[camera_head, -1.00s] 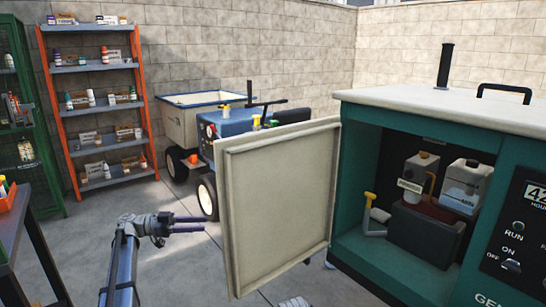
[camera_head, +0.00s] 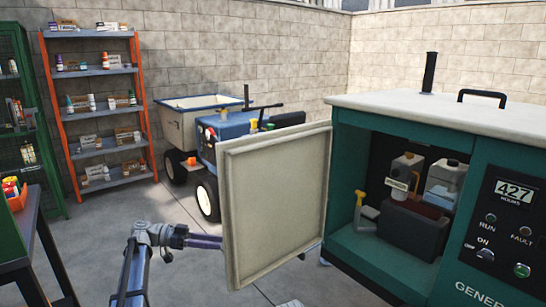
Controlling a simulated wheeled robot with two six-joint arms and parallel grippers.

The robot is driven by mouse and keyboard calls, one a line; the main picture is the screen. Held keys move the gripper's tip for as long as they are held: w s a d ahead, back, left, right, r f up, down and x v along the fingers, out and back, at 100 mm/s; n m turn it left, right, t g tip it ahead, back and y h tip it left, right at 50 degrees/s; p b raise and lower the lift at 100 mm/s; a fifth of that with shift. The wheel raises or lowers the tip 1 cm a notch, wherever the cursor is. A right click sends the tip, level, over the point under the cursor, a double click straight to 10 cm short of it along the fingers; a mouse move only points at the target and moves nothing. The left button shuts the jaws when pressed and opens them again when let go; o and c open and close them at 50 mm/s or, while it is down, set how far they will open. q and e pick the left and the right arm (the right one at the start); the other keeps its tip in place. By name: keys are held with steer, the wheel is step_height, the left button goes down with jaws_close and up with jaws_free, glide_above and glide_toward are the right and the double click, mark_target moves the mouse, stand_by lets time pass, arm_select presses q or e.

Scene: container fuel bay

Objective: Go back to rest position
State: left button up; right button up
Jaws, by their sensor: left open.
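The teal generator cabinet (camera_head: 353,170) stands open on the right.
Inside the cabinet are a dark box (camera_head: 413,226), two pale jugs and a yellow-handled item (camera_head: 360,199). A blue cart (camera_head: 222,137) stands behind the door. An orange shelf (camera_head: 101,104) and a dark table (camera_head: 37,232) are at left. Floor between them is clear.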

arm_select(q)
steer(key=s+d+f+n+g+y+p, duration=0.25)
steer(key=s+d+n+y+p, duration=0.45)
steer(key=s+d+p, duration=0.65)
steer(key=s+r+n+t+y+p, duration=0.1)
steer(key=s+r+n+y+p, duration=0.1)
steer(key=s+y, duration=0.3)
steer(key=s+r+n+y+p, duration=0.2)
steer(key=s+y+p, duration=0.2)
steer(key=s, duration=0.7)
steer(key=shift+s+a+r+t+y, duration=0.25)
steer(key=shift+a+t+y, duration=0.1)
steer(key=shift+y, duration=0.45)
